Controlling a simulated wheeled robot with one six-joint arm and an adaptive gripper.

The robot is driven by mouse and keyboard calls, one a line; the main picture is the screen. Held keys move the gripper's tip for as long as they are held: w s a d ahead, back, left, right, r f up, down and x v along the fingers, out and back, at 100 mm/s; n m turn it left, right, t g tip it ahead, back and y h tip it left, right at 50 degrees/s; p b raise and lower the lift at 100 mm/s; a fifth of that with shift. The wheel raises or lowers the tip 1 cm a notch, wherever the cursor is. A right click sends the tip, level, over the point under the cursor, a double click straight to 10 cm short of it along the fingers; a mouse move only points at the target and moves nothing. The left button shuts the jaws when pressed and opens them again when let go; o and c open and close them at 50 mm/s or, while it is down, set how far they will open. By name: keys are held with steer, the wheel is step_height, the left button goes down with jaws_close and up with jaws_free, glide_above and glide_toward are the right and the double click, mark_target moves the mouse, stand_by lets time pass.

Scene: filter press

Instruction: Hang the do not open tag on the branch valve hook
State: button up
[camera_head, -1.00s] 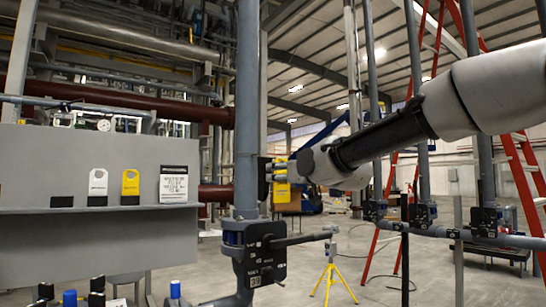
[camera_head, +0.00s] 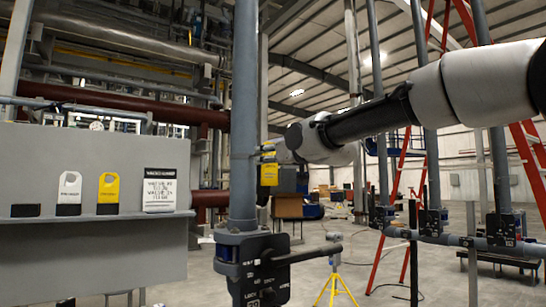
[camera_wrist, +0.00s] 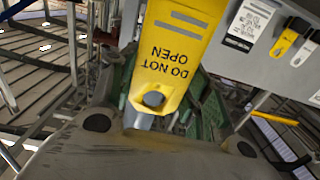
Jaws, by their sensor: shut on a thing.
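The yellow "DO NOT OPEN" tag (camera_wrist: 175,50) is in my gripper (camera_wrist: 172,128), its lettering upside down in the wrist view and its holed end toward the fingers. In the head view the tag (camera_head: 268,174) hangs below my gripper (camera_head: 272,150), just right of the vertical grey pipe (camera_head: 243,120). The gripper is shut on the tag; the fingertips are small in the head view. A dark valve block (camera_head: 262,270) with a lever (camera_head: 308,254) sits on the pipe, well below the tag. I cannot make out the hook.
A grey panel with a ledge (camera_head: 90,218) stands at left, holding a white tag (camera_head: 69,192), another yellow tag (camera_head: 108,192) and a printed placard (camera_head: 166,188). More pipes and valves (camera_head: 430,222) stand at right, by a red ladder (camera_head: 405,170). A yellow tripod (camera_head: 333,285) stands behind the lever.

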mark_target(250, 165)
steer(key=shift+f+x, duration=0.2)
steer(key=shift+x, duration=1.5)
steer(key=shift+f+x, duration=0.15)
steer(key=shift+x, duration=1.5)
steer(key=shift+w+a+f, duration=0.35)
steer(key=shift+w+f, duration=0.15)
steer(key=o, duration=0.9)
steer(key=shift+o, duration=0.2)
